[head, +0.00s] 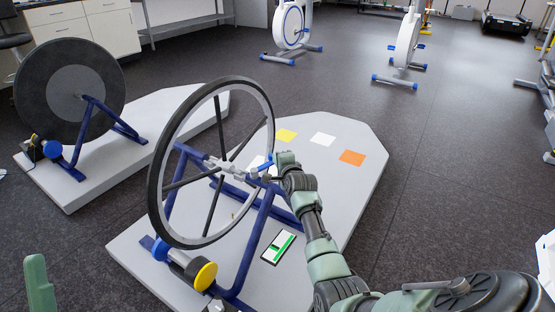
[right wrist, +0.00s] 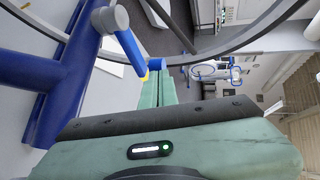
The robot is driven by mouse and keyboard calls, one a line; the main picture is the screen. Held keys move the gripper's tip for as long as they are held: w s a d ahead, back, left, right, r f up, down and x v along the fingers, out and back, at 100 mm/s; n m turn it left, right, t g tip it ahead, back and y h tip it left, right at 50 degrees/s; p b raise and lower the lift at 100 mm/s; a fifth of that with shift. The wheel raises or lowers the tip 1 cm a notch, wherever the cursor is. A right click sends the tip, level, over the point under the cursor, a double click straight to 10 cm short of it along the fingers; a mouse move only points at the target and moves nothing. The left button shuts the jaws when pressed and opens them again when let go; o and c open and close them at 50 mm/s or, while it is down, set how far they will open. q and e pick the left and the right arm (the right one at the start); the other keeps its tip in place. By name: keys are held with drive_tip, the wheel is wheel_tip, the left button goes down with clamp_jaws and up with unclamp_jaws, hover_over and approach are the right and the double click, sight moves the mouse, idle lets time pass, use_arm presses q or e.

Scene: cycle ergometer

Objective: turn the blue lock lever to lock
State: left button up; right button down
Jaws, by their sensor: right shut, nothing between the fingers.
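The blue lock lever (head: 264,166) sits at the wheel's hub on the right side of the bike stand. In the right wrist view the lever (right wrist: 131,50) angles down from a grey round knob (right wrist: 110,19), its free end close to my fingertips. My right gripper (head: 284,158) is shut and empty, right beside the lever; I cannot tell whether it touches. Its green fingers (right wrist: 159,84) lie together in the wrist view. A green part of my left gripper (head: 40,285) shows at the lower left edge, far from the lever; its jaws cannot be judged.
The spoked wheel (head: 153,190) stands in a dark blue frame (head: 257,235) on a pale platform (head: 340,190). A phone-like device (head: 278,247) and coloured cards, one orange (head: 351,158), lie on it. A second wheel (head: 70,95) stands left. Floor on the right is open.

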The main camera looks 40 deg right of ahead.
use_arm(q)
drive_tip(key=shift+w+f+g, duration=0.3)
drive_tip(key=shift+w+f, duration=0.15)
drive_tip(key=shift+f, duration=0.05)
use_arm(e)
drive_tip(key=shift+w+d, duration=0.1)
use_arm(q)
drive_tip(key=shift+w, duration=0.1)
